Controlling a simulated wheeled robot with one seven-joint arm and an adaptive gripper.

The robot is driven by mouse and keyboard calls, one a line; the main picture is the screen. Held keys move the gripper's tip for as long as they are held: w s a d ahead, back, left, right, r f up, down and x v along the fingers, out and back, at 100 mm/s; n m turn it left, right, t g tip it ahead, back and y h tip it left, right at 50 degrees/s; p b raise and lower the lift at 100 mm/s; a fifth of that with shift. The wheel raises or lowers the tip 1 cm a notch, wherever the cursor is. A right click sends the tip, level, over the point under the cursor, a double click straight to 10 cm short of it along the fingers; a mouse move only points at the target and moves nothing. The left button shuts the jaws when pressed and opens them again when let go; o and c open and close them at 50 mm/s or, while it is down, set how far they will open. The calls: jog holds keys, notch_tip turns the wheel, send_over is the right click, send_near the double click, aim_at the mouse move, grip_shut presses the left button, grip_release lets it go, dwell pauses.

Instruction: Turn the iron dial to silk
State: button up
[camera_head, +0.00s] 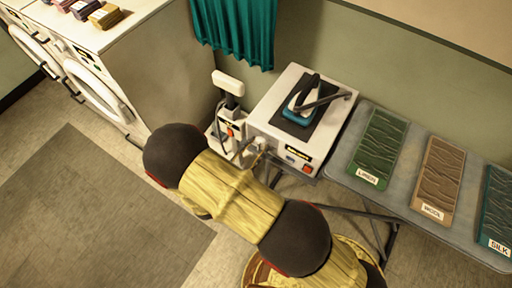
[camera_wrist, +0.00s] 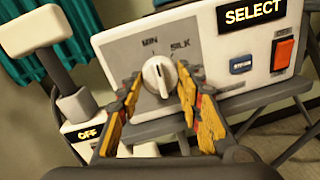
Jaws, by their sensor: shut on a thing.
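The iron station (camera_head: 272,112) is a white box with an iron (camera_head: 303,101) on top. Its dial (camera_wrist: 159,76) is a round white knob on the front panel, with the labels MIN and SILK above it. The knob's grip ridge stands roughly upright; I cannot tell exactly which label it points to. My gripper (camera_wrist: 159,92) is shut on the dial, one yellow-and-black finger on each side. In the head view my arm hides most of the gripper and the dial. A display (camera_wrist: 252,12) on the panel reads SELECT.
Right of the dial are a blue button (camera_wrist: 241,65) and an orange switch (camera_wrist: 284,53). To the left stands a white-handled lever (camera_wrist: 37,30) on a box marked OFF. The ironing board (camera_head: 405,190) bears linen, wool and silk panels. White washers (camera_head: 88,92) stand at the left.

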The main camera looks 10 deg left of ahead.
jog(key=m+b, duration=0.1)
jog(key=m, duration=0.3)
jog(key=m+b, duration=0.2)
jog(key=m, duration=0.2)
jog(key=shift+r+m+g+y, duration=0.1)
jog(key=shift+m+g+y, duration=0.2)
jog(key=shift+m, duration=0.1)
dwell(0.5)
jog(key=o, duration=1.2)
jog(key=shift+c, duration=0.2)
jog(key=shift+s, duration=0.1)
jog(key=v, duration=1.1)
jog(key=shift+s+a, duration=0.15)
jog(key=shift+s, duration=0.25)
